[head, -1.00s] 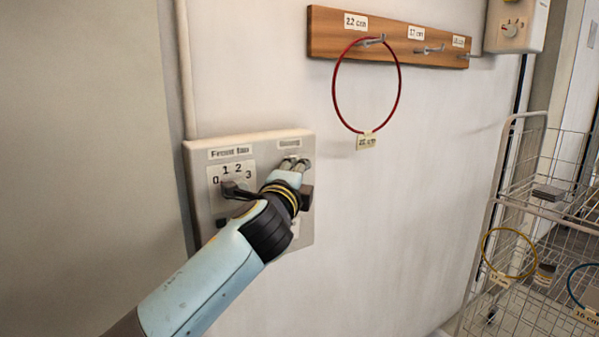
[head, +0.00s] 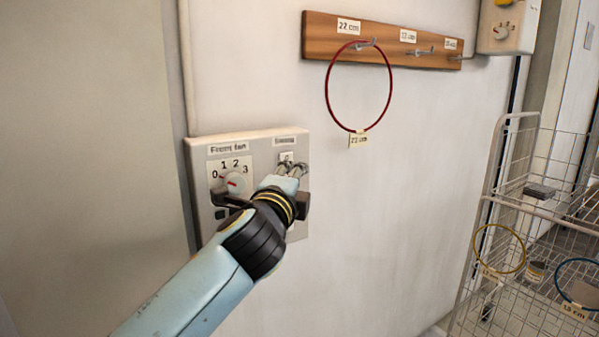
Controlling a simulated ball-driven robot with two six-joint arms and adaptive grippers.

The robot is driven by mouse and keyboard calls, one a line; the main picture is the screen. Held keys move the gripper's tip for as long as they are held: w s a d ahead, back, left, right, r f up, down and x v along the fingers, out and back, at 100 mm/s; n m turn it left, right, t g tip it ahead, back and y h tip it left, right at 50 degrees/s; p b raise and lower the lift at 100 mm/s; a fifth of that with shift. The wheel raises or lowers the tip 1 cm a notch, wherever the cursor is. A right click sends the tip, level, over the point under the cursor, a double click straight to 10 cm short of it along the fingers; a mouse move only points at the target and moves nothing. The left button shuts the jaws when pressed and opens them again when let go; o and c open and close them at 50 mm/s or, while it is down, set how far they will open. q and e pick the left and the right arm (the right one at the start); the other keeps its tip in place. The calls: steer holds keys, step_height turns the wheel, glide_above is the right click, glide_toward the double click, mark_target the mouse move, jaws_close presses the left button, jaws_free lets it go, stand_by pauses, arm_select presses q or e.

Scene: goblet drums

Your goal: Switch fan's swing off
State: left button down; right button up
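The fan control panel (head: 205,165) is a pale box on the wall, labelled "Front fan" on the left and a blurred word, perhaps "Swing", on the right. Its fan dial (head: 235,183) is a round knob with a red mark, with the numbers 0 to 3 around it. My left gripper (head: 291,168) is at the panel's right half, its grey fingertips just under the right label. The swing control is mostly hidden behind the gripper, so its setting does not show. I cannot tell whether the fingers touch it or are closed. My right gripper is out of view.
A wooden hook rail (head: 385,40) with a red ring (head: 328,95) hangs up and to the right. Another dial box (head: 508,25) is at the top right. A wire cart (head: 487,225) with a yellow ring (head: 523,252) and a blue ring (head: 558,280) stands at right.

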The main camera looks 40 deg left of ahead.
arm_select(q)
steer(key=shift+r+v, duration=0.2)
steer(key=shift+v, duration=0.7)
steer(key=shift+r+v, duration=0.2)
steer(key=shift+v, duration=0.65)
steer(key=shift+r+v, duration=0.2)
steer(key=shift+v, duration=0.7)
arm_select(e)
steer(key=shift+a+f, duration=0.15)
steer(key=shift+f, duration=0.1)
arm_select(q)
steer(key=shift+d+f, duration=0.1)
steer(key=shift+d, duration=0.05)
